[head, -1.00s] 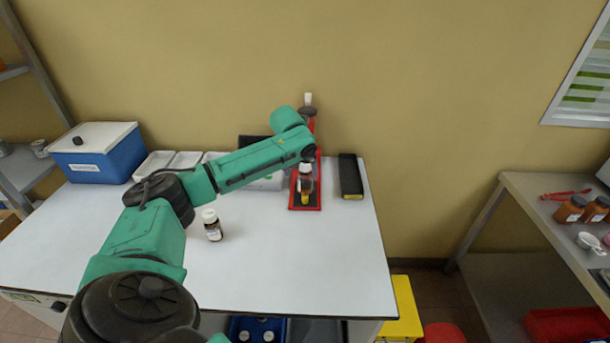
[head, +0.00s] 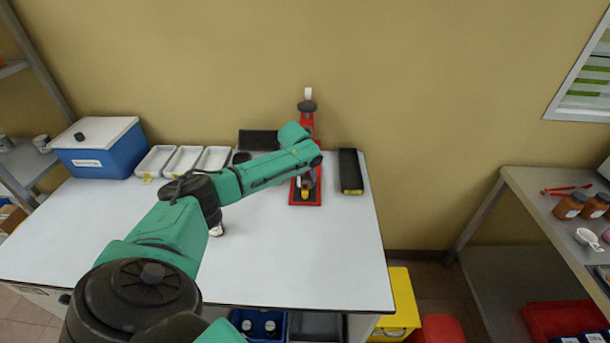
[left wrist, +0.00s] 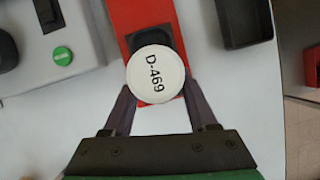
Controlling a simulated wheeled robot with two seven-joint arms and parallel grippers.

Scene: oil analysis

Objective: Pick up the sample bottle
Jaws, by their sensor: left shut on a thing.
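The sample bottle shows in the left wrist view as a round white cap (left wrist: 155,74) marked "D-469", seen from above. My left gripper (left wrist: 157,92) is shut on it, one finger on each side of the cap. The cap hides the bottle's body there. In the head view my left gripper (head: 307,180) is at the red stand (head: 308,203), mostly hidden under my green wrist. I cannot tell whether the bottle touches the stand's base. My right gripper is not in view.
A second bottle (head: 216,230) on the white table (head: 300,265) is mostly hidden behind my left arm. A black tray (head: 350,170) is right of the stand. White trays (head: 183,160) and a blue cooler box (head: 100,160) stand left. The table's front right is clear.

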